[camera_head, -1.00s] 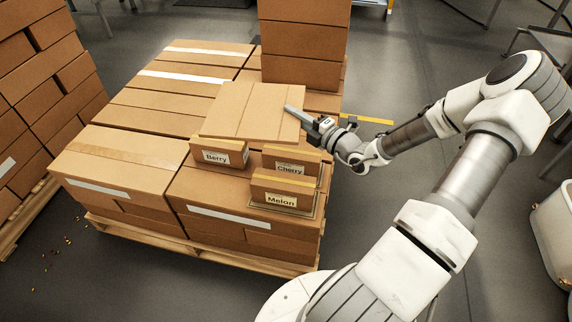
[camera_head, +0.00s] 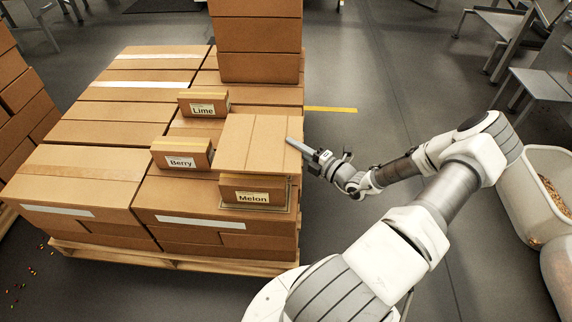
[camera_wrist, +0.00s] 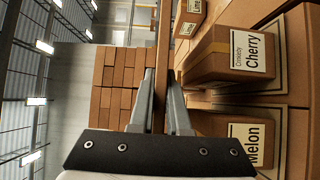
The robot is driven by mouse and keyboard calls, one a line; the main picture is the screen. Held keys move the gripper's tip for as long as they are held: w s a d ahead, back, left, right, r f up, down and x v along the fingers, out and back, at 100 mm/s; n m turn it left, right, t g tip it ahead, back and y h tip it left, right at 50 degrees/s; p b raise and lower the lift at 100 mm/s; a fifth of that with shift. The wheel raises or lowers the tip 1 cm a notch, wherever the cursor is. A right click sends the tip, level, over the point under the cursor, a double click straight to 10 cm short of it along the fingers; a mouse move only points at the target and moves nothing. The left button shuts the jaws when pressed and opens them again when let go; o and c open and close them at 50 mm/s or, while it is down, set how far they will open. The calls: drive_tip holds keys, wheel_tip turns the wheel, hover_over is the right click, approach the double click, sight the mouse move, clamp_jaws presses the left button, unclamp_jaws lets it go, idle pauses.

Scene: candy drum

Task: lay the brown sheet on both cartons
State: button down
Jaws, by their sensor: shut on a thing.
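The brown sheet (camera_head: 262,140) is a flat square of cardboard with crease lines. My gripper (camera_head: 292,143) is shut on its right edge. In the wrist view, my gripper (camera_wrist: 162,75) pinches the sheet (camera_wrist: 164,40), seen edge-on. The Cherry carton (camera_wrist: 222,55) shows there beside the sheet, with a narrow gap between them; the sheet hides it in the head view. The Melon carton (camera_head: 253,189) stands in front, its label face clear and its top partly covered from view. The Berry carton (camera_head: 182,153) and Lime carton (camera_head: 204,103) stand uncovered to the left.
The small cartons stand on a pallet load of larger boxes (camera_head: 75,175). A taller box stack (camera_head: 260,50) rises behind the sheet. Another stack (camera_head: 20,110) stands at far left. A white bin (camera_head: 535,200) is at right.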

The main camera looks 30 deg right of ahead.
drive_tip(key=shift+s+a+f, duration=0.1)
drive_tip(key=shift+a+f, duration=0.3)
drive_tip(key=shift+a, duration=0.2)
drive_tip(key=shift+a+f, duration=0.4)
drive_tip(key=shift+a, duration=0.2)
drive_tip(key=shift+f+b, duration=1.15)
drive_tip(key=shift+f, duration=0.75)
drive_tip(key=shift+f, duration=0.55)
drive_tip(key=c, duration=0.9)
unclamp_jaws()
drive_tip(key=shift+r, duration=0.15)
drive_tip(key=p+v, duration=0.2)
drive_tip(key=v, duration=1)
drive_tip(key=shift+r+p, duration=0.3)
drive_tip(key=shift+r, duration=0.15)
